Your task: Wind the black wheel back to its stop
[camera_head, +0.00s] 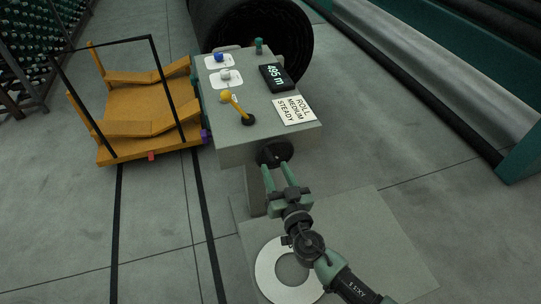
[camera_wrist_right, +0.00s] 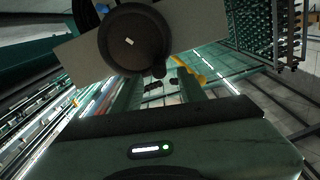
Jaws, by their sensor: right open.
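The black wheel (camera_head: 274,153) is on the front face of the grey control box (camera_head: 240,152), below its top edge. In the right wrist view the black wheel (camera_wrist_right: 132,40) is a round dark disc with a small white mark near its middle and a knob at its lower right edge. My right gripper (camera_head: 277,172) is open, its two green fingers pointing at the wheel. Its fingertips are close to the wheel's lower part; whether they touch it I cannot tell. In the right wrist view the fingers (camera_wrist_right: 160,88) reach up below the wheel. My left gripper is not in view.
The box top bears a blue button (camera_head: 219,57), a white button (camera_head: 225,75), a yellow-knobbed lever (camera_head: 237,108), a display (camera_head: 273,76) reading 495 m and a label (camera_head: 294,110). An orange cart (camera_head: 140,119) stands left; a dark roll (camera_head: 295,50) lies behind.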

